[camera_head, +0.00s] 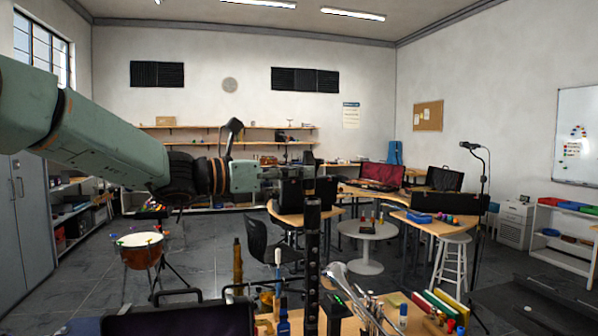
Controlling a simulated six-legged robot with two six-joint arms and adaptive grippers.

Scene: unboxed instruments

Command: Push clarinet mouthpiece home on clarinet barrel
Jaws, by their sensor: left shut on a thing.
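My left arm reaches in from the left, and my left gripper (300,178) is at the middle of the picture, shut on a dark piece that looks like the clarinet mouthpiece (309,187). The piece is small here and partly hidden by the fingers. Directly below it stands a black upright clarinet column with pale rings, its top section being the clarinet barrel (312,213). The mouthpiece looks in line above the barrel. I cannot tell whether they touch or how far one sits in the other. My right gripper is not in view.
Small bottles and books (440,305) crowd the near bench. A drum (138,250) stands at left. Open air surrounds the raised gripper.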

